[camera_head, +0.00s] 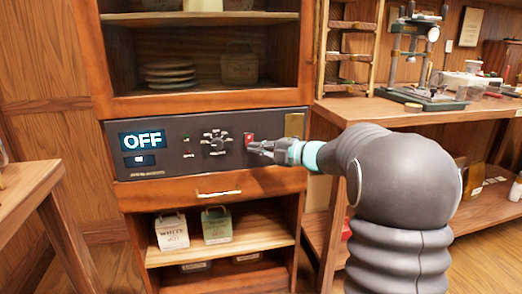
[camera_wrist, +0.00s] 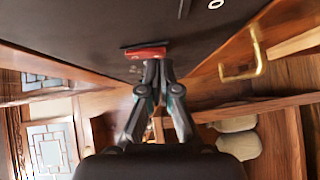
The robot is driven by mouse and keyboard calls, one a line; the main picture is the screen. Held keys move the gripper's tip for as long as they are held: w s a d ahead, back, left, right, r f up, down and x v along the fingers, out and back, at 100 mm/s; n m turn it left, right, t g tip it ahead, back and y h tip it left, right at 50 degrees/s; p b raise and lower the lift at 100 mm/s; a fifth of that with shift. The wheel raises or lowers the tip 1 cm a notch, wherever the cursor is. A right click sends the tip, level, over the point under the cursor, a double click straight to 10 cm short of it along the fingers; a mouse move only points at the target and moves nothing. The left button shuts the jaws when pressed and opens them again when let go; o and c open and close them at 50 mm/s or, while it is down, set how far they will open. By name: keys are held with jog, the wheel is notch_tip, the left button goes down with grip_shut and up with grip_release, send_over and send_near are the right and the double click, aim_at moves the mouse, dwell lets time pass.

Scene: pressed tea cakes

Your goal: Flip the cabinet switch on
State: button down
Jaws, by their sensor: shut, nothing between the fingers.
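The wooden cabinet has a dark control panel (camera_head: 170,163) with a display (camera_head: 143,140) that reads OFF. A round knob (camera_head: 216,143) sits in the middle of the panel. A red switch (camera_head: 249,140) is to the right of the knob. My gripper (camera_head: 252,147) is shut and empty, with its tips at the lower part of the red switch. In the wrist view the red switch (camera_wrist: 146,53) is just beyond the shut fingertips (camera_wrist: 158,64). I cannot tell whether the tips touch it.
A drawer with a brass handle (camera_head: 219,194) is below the panel. Shelves above hold stacked plates (camera_head: 170,72), and the lower shelf (camera_head: 255,236) holds a white box (camera_head: 171,231) and a green box (camera_head: 216,225). A workbench (camera_head: 365,108) stands to the right, a table edge (camera_head: 30,185) to the left.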

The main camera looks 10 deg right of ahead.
jog(key=shift+w, duration=0.1)
dwell(0.3)
jog(key=shift+w+b, duration=0.15)
jog(key=shift+b, duration=0.45)
jog(key=shift+f, duration=0.1)
jog(key=shift+s+d+f, duration=0.1)
jog(key=shift+s, duration=0.25)
jog(key=s+d+f+b, duration=0.1)
jog(key=s+d, duration=0.6)
jog(key=s, duration=0.3)
jog(key=shift+s+b, duration=0.2)
jog(key=shift+b, duration=0.15)
